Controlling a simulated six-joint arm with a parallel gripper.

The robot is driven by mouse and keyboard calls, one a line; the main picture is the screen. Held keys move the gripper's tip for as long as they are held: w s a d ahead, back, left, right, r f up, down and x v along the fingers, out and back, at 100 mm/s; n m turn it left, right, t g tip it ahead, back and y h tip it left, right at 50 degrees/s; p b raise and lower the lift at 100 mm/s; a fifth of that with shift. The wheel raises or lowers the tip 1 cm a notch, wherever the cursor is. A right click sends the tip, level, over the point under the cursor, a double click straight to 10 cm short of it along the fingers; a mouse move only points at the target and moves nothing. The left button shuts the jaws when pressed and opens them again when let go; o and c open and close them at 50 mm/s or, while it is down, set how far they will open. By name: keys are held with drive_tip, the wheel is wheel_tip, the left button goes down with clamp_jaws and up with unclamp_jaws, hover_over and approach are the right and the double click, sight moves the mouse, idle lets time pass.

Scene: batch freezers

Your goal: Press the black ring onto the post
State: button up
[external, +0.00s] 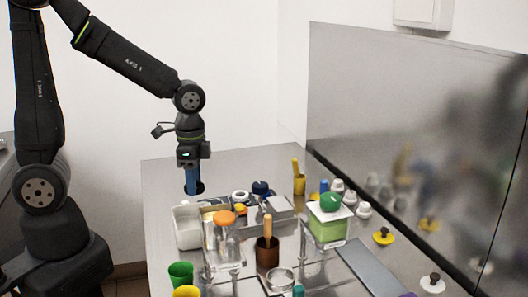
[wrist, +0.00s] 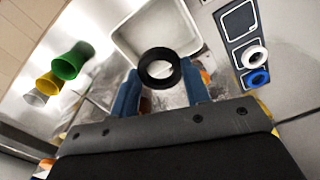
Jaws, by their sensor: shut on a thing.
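The black ring (wrist: 145,67) is between the two blue fingers of my gripper (wrist: 161,84) in the wrist view, and the fingers are shut on it. In the external view my gripper (external: 192,180) points straight down, and the ring (external: 199,188) shows dark at its fingertips, above the back left part of the steel table. The ring looks roughly level, with its hole open. I cannot tell the post for certain in either view; it may be hidden among the crowded items.
A white bin (external: 187,227) stands just in front of my gripper, also in the wrist view (wrist: 124,42).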

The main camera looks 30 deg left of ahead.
drive_tip(key=w+d, duration=0.2)
drive_tip(key=w, duration=0.1)
drive_tip(key=w+d+f, duration=0.1)
drive_tip(key=w+d, duration=0.1)
drive_tip(key=w, duration=0.1)
drive_tip(key=w+d, duration=0.2)
drive_tip(key=w, duration=0.1)
drive_tip(key=shift+w+d+f, duration=0.2)
drive_tip(key=shift+d+f, duration=0.05)
drive_tip(key=shift+d, duration=0.15)
drive_tip(key=shift+w+d+f, duration=0.1)
drive_tip(key=shift+w+f, duration=0.05)
drive_tip(key=shift+f, duration=2.5)
drive_tip(key=shift+f, duration=0.75)
drive_tip(key=shift+o, duration=1.1)
drive_tip(key=shift+c, duration=1.2)
